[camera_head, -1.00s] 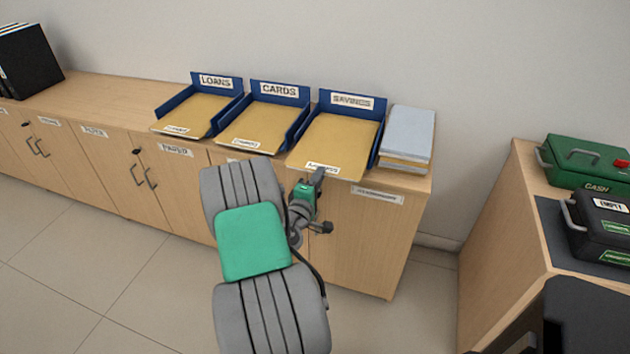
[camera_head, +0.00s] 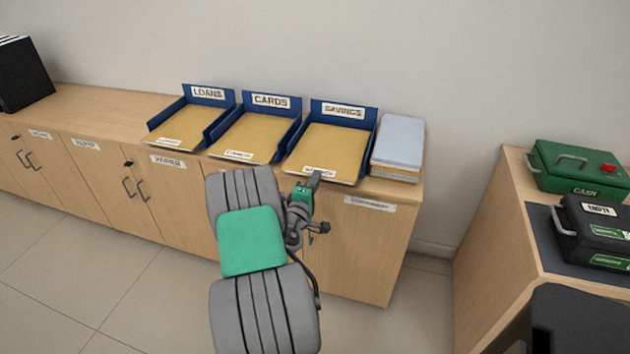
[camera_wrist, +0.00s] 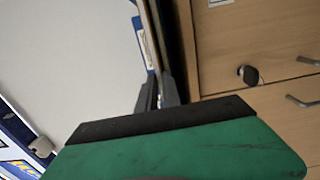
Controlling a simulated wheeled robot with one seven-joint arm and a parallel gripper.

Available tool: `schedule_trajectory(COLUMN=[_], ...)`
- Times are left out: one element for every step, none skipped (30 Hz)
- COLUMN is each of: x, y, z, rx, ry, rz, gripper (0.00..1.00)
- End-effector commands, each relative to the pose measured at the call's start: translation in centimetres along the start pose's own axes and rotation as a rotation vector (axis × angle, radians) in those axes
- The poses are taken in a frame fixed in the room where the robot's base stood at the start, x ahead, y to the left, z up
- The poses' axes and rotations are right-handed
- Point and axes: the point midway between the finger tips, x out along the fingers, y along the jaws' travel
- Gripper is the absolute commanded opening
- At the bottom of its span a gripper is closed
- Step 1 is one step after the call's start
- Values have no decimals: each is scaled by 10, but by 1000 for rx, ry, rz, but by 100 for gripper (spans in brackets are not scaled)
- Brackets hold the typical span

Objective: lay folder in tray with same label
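Three blue trays stand in a row on the wooden cabinet, labelled LOANS (camera_head: 208,93), CARDS (camera_head: 270,102) and SAVINGS (camera_head: 344,110). Each has a tan folder-like sheet in it with a white label at its front edge: the left one (camera_head: 185,126), the middle one (camera_head: 250,135) and the right one (camera_head: 333,145). Their small labels are too blurred to read surely. My gripper (camera_head: 316,178) is at the front edge of the SAVINGS tray, by the right label. In the wrist view its fingertips (camera_wrist: 160,92) are close together beside thin edges; whether they hold something is unclear.
A stack of grey and tan folders (camera_head: 398,140) lies right of the SAVINGS tray. Black binders (camera_head: 22,75) stand far left, with bare cabinet top between. A separate counter at right holds a green cash box (camera_head: 575,170) and a black box (camera_head: 590,230).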

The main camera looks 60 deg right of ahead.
Motion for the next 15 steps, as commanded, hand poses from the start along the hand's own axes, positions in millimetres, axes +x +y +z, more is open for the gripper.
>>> schedule_trajectory(x=[0, 0, 0, 0, 0, 0, 0, 0, 0, 0, 0, 0, 0, 0, -1], y=[1, 1, 0, 0, 0, 0, 0, 0, 0, 0, 0, 0, 0, -1, -1], z=[0, 0, 0, 0, 0, 0, 0, 0, 0, 0, 0, 0, 0, 0, 0], rx=[0, 0, 0, 0, 0, 0, 0, 0, 0, 0, 0, 0, 0, 0, 0], ry=[0, 0, 0, 0, 0, 0, 0, 0, 0, 0, 0, 0, 0, 0, 0], rz=[1, 1, 1, 1, 1, 1, 1, 0, 0, 0, 0, 0, 0, -2, -2], gripper=[13, 16, 19, 22, 24, 27, 30, 32, 33, 33, 33, 33, 33, 33, 33])
